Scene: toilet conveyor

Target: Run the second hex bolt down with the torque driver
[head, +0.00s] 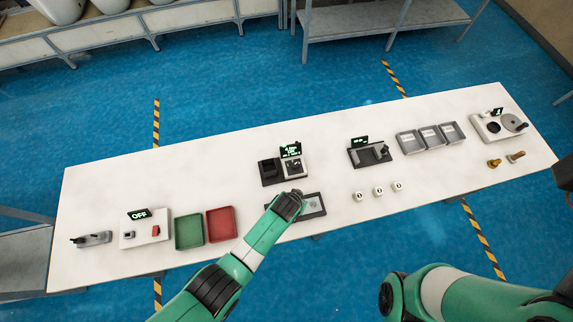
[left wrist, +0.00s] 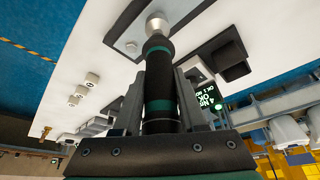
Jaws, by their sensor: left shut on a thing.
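My left gripper (left wrist: 155,100) is shut on the torque driver (left wrist: 157,65), a black body with green bands and a silver tip. The tip is over a light plate on a dark fixture (left wrist: 112,42); I cannot tell whether it touches anything. In the head view the left gripper (head: 291,203) covers the left part of that fixture (head: 313,206) and hides the driver. A driver station with a lit display (head: 290,150) stands behind; its text includes "OK" in the left wrist view (left wrist: 204,104). My right gripper's fingers do not show.
Three small white pieces (head: 378,191) lie right of the fixture. Green (head: 189,230) and red (head: 221,224) trays stand left. Grey bins (head: 425,139) and two brownish bolt-like parts (head: 504,160) are farther right.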

